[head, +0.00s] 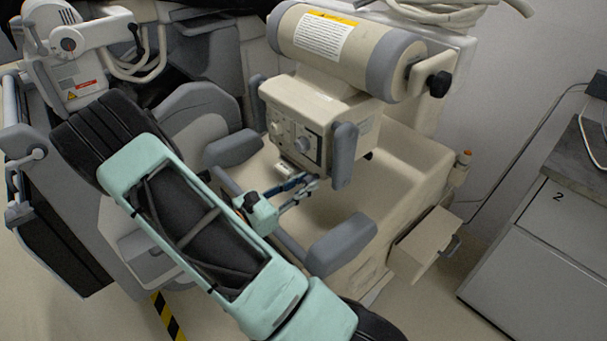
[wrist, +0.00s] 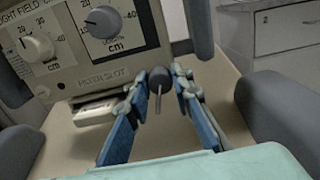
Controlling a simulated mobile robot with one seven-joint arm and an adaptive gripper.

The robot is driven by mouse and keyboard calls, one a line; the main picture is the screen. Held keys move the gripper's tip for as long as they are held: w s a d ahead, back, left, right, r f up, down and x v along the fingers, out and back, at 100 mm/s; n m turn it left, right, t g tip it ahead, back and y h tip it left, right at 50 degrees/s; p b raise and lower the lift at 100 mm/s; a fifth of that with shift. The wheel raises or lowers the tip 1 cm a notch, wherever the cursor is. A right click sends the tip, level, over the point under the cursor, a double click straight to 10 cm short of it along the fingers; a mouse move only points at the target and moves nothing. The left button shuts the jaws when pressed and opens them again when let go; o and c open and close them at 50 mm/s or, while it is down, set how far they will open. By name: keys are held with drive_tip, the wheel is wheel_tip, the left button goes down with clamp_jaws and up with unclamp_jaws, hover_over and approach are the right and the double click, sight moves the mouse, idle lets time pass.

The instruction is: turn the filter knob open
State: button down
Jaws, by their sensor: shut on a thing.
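The filter knob (wrist: 160,75) is small and dark, with a thin metal stem pointing toward me. It sits below the lower right of the cream control box (head: 310,120), right of the "filter slot" lettering. In the wrist view, the blue and grey fingers of my gripper (wrist: 159,84) stand on either side of the knob, shut on it. In the head view my gripper (head: 300,186) reaches in under the box from the left, and I cannot make out the knob there.
Two dials, one pale (wrist: 38,46) and one dark (wrist: 103,22), are on the box front above. A grey padded handle (head: 344,155) hangs close on the right. Grey armrests (head: 342,243) and a cream tray (head: 395,185) lie around and below.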

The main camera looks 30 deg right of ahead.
drive_tip(key=n+p, duration=0.3)
drive_tip(key=shift+r+n, duration=0.15)
drive_tip(key=shift+n, duration=0.15)
drive_tip(key=shift+n+p, duration=0.95)
drive_tip(key=shift+n, duration=0.55)
drive_tip(key=shift+f, duration=0.25)
drive_tip(key=c, duration=1.7)
unclamp_jaws()
drive_tip(key=a, duration=0.4)
drive_tip(key=s+a, duration=0.1)
drive_tip(key=a, duration=0.7)
drive_tip(key=shift+s, duration=0.35)
drive_tip(key=shift+w+r, duration=0.1)
drive_tip(key=shift+r, duration=0.05)
